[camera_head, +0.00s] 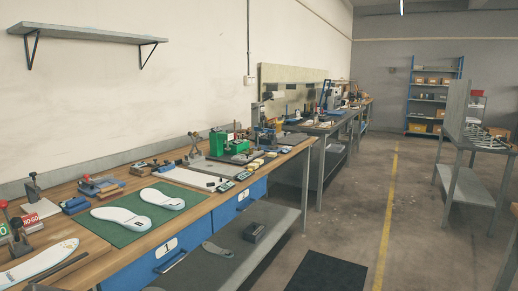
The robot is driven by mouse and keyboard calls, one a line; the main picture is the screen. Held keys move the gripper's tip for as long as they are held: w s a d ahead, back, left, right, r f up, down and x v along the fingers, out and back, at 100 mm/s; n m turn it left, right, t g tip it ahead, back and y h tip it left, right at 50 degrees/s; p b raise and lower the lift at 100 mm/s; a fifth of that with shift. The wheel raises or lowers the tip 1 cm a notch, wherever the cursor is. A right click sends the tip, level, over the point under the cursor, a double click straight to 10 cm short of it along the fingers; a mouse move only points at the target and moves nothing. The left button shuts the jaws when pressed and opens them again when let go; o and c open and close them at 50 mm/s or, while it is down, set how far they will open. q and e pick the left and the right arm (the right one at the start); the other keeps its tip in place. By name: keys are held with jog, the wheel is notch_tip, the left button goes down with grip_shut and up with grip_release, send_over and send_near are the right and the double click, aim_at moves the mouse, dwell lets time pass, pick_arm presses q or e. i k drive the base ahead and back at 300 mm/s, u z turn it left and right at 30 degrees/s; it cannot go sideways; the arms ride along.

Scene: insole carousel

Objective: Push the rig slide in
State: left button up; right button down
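A long wooden workbench (185,213) runs along the left wall. A green rig-like fixture (225,143) stands on it towards the far end, on a grey base plate. I cannot make out which part is the slide, or whether it is in or out. Neither of my grippers shows in the head view.
Two white insoles (121,218) lie on a green mat (137,237). Toggle clamps and small blocks line the bench's back. A grey lower shelf (225,250) juts out below. A grey table (470,143) stands at right.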

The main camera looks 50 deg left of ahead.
aim_at(241, 158)
jog(key=u, duration=0.45)
jog(key=i, duration=2.45)
jog(key=u, duration=2.1)
jog(key=i, duration=1)
jog(key=u, duration=1.05)
